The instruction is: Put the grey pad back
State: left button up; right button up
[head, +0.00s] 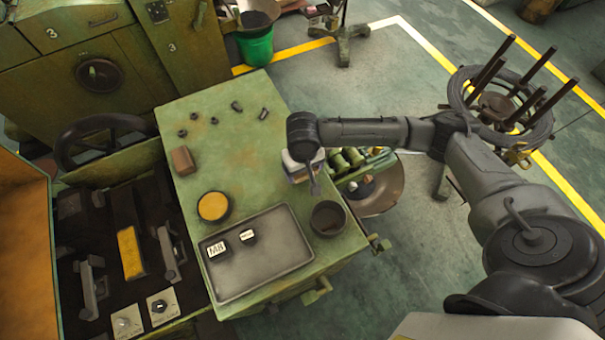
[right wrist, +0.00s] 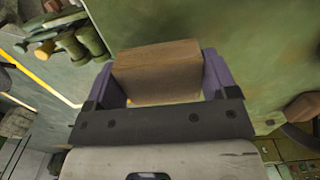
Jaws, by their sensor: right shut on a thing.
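My right gripper (head: 313,182) hangs over the right edge of the green bench top (head: 262,172), above the dark round cup. In the right wrist view the right gripper (right wrist: 160,65) is shut on a brown, grained block (right wrist: 158,75), with one purple finger at each side. In the head view the held block is mostly hidden by the gripper. Nothing in view is plainly a grey pad, and I cannot tell whether the held block is it. A brown block (head: 183,160) lies on the bench's left side. My left gripper is not in view.
A dark tray (head: 270,280) with two labelled pieces covers the bench front. A dark cup (head: 328,218) stands beside it, and a yellow-topped tin (head: 213,206) behind it. Several small nuts and bolts lie at the back. The bench middle is clear. A handwheel (head: 100,140) stands left.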

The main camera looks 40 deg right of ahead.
aim_at(302, 176)
jog(key=shift+w+f, duration=0.1)
jog(key=shift+f, duration=2)
jog(key=shift+f, duration=0.1)
jog(key=o, duration=0.8)
jog(key=shift+c, duration=0.2)
notch_tip(302, 176, up, 12)
jog(key=shift+r+p, duration=0.15)
jog(key=shift+p, duration=0.2)
